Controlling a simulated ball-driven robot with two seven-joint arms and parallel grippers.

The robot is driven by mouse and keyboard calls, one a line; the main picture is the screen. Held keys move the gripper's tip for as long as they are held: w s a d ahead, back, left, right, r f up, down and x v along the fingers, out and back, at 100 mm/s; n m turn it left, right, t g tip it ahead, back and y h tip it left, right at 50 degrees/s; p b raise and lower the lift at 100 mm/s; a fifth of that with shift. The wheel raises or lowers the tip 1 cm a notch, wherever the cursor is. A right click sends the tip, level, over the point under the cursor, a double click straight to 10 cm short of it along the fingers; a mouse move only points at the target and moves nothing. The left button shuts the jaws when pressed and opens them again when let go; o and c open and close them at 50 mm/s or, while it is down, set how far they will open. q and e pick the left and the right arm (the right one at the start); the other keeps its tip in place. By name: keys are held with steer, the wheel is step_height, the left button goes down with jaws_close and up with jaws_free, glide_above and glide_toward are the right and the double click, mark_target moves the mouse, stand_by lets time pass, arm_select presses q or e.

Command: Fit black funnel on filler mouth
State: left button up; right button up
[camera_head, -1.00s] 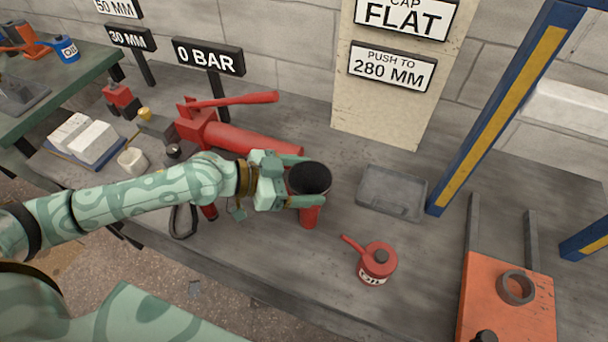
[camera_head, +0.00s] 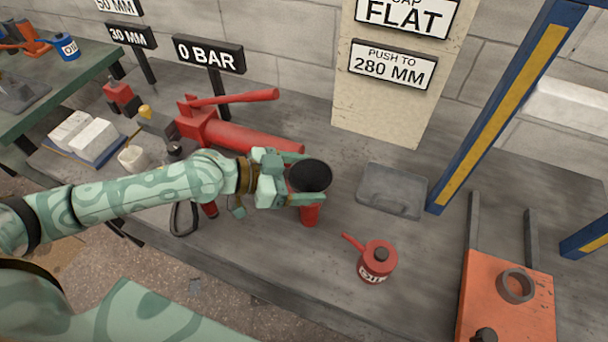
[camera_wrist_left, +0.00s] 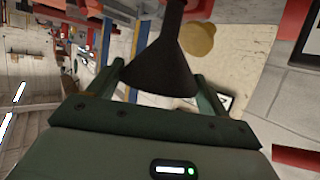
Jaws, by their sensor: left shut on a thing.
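The black funnel (camera_head: 310,176) is held with its wide mouth up, a little right of the middle of the head view. My left gripper (camera_head: 306,179) is shut on it, one finger on each side. In the left wrist view the funnel (camera_wrist_left: 160,65) shows its cone between the fingers and its narrow spout near a red part. A red upright cylinder (camera_head: 309,215) shows just below the funnel in the head view. The funnel hides its top, so I cannot tell whether the spout is in it. My right gripper is not in view.
A red pump body with a handle (camera_head: 240,135) lies behind my left arm. A red oil can (camera_head: 376,262) stands to the right, with a grey tray (camera_head: 392,190) behind it. A blue and yellow post (camera_head: 505,105) and an orange block (camera_head: 507,300) are further right.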

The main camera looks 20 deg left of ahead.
mark_target(303, 187)
arm_select(q)
steer(key=shift+f+b, duration=1.45)
steer(key=shift+f, duration=0.5)
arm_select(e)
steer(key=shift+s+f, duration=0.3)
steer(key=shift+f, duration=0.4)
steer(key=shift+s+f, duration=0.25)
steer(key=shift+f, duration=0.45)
arm_select(q)
steer(key=o, duration=1)
steer(key=shift+s+r, duration=0.1)
steer(key=shift+s, duration=0.05)
steer(key=shift+c, duration=0.2)
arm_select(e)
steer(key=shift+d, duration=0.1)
arm_select(q)
steer(key=shift+a, duration=0.1)
